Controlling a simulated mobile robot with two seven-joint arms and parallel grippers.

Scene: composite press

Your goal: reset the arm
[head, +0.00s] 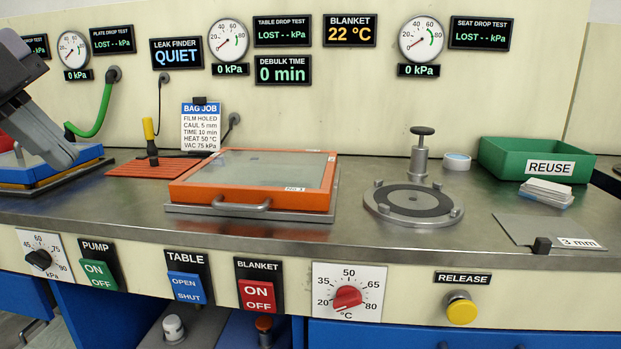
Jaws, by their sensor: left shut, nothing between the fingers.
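My left gripper (66,157) comes in from the left edge. Its grey fingers are together and empty, in front of a blue-framed plate (88,153) at the left end of the bench, partly hiding it. I cannot tell whether they touch it. My right gripper does not show. The orange-framed table (248,205) with a glass top and a front handle sits shut in the middle of the bench.
A round metal seat (411,203), a green REUSE bin (533,158) and a 3 mm plate (545,232) stand to the right. Knobs and switches, including a yellow release button (461,308), line the front panel.

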